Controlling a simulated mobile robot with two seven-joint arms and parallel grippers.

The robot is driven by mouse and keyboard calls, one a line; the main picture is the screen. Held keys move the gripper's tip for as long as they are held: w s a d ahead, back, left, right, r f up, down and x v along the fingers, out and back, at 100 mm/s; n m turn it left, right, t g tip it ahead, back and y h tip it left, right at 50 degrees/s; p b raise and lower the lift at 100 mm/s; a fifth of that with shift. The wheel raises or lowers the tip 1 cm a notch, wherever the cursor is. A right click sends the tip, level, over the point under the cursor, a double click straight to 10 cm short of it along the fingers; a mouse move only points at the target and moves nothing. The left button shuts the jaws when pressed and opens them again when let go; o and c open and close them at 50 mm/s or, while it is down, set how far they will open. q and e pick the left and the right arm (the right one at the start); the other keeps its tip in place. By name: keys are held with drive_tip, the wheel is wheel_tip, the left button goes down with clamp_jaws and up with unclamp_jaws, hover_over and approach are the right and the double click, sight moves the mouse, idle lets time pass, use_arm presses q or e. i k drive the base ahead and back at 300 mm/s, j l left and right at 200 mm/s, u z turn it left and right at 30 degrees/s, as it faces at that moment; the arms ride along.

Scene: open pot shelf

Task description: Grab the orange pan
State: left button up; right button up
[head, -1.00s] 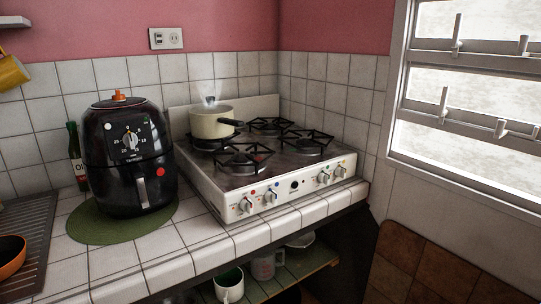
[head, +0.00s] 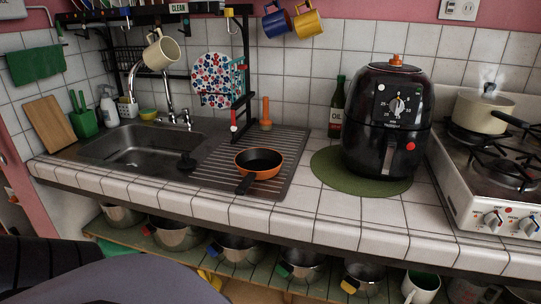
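The orange pan (head: 270,161) sits upright on the ribbed drainboard to the right of the sink. Neither of my grippers shows in the head view. A dark and grey rounded shape, likely part of my own body, fills the lower left corner. Nothing touches the pan.
The grey drainboard (head: 292,147) adjoins the sink (head: 140,148). A black air fryer (head: 388,125) stands on a green mat (head: 330,176) to the pan's right. A black rack post (head: 245,70) rises behind the pan. Several pots line the shelf below (head: 262,276).

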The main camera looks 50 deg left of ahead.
sight(255, 163)
drive_tip(key=u, duration=1.6)
drive_tip(key=j+z, duration=0.25)
drive_tip(key=j, duration=0.2)
drive_tip(key=i+j+z, duration=0.1)
drive_tip(key=j+z, duration=0.2)
drive_tip(key=j, duration=0.2)
